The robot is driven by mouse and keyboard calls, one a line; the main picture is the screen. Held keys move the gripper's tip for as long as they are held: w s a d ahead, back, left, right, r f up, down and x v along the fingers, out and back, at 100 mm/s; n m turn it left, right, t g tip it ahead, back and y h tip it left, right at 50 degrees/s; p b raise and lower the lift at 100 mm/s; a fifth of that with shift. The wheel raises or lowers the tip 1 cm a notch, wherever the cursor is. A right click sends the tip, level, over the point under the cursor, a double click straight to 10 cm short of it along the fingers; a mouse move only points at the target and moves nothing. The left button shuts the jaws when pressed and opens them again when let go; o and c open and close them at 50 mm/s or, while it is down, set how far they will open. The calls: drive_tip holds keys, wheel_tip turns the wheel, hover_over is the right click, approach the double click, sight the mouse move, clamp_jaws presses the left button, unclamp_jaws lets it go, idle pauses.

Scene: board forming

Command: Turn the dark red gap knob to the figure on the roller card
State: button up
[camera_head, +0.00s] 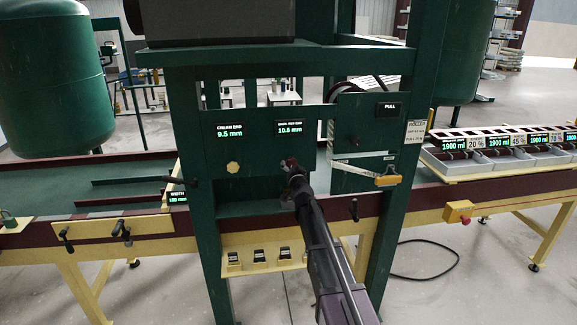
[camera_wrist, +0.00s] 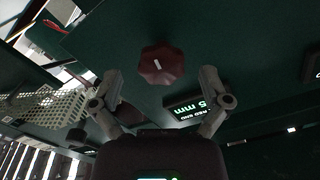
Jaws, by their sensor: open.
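The dark red gap knob (camera_wrist: 161,65) is a lobed knob with a short white mark on its face, on a green panel. In the head view it is mostly hidden behind my gripper (camera_head: 292,172). In the wrist view my gripper (camera_wrist: 160,82) is open, with one finger either side of the knob and visible space between; I cannot tell how far the knob is in depth. The dark red end display (camera_head: 290,128) reads about 10.5 mm; its last digit is small. A white roller card (camera_head: 415,131) hangs on the right post; its figure is too small to read.
The cream knob (camera_head: 233,168) sits left on the same panel, under the cream end display (camera_head: 230,131) reading 9.5 mm. A yellow-ended handle (camera_head: 388,177) and dark lever (camera_head: 355,210) are to the right. Green posts flank the panel.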

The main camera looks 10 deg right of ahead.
drive_tip(key=shift+w, duration=1)
drive_tip(key=c, duration=1.1)
drive_tip(key=shift+o, duration=0.3)
drive_tip(key=shift+a, duration=0.4)
drive_tip(key=shift+d, duration=0.35)
drive_tip(key=shift+c, duration=0.5)
